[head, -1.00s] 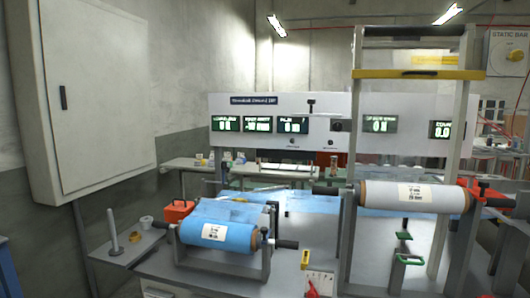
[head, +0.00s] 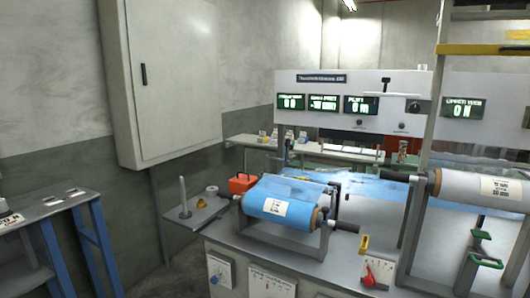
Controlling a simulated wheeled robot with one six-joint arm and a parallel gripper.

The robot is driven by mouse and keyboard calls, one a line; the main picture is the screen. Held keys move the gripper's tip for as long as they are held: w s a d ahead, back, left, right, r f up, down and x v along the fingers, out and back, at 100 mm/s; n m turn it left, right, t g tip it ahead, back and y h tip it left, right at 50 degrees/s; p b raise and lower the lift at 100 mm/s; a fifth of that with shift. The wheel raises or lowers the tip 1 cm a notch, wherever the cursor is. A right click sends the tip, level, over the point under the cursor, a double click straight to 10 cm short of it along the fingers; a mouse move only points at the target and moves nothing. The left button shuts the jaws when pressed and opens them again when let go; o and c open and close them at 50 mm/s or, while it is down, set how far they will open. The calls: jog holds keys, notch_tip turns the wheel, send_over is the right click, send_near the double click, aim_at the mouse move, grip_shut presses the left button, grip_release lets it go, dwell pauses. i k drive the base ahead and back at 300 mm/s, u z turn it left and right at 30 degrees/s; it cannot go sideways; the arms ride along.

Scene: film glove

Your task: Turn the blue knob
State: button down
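A blue knob (head: 215,279) sits on a white panel (head: 221,272) on the front of the grey machine, low in the head view, left of centre. It is small, and I cannot tell its exact setting. A red knob (head: 370,277) is on another white panel to the right. My gripper does not show in the head view.
A blue film roll (head: 270,204) lies on a stand on the machine top (head: 268,252). A side shelf (head: 193,218) with an upright peg juts out left. A blue-legged bench (head: 50,209) stands at the far left. Some floor shows between bench and machine.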

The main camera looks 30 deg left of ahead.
aim_at(214, 280)
jog(key=u, duration=2.1)
jog(key=i, duration=1.6)
jog(key=z, duration=0.35)
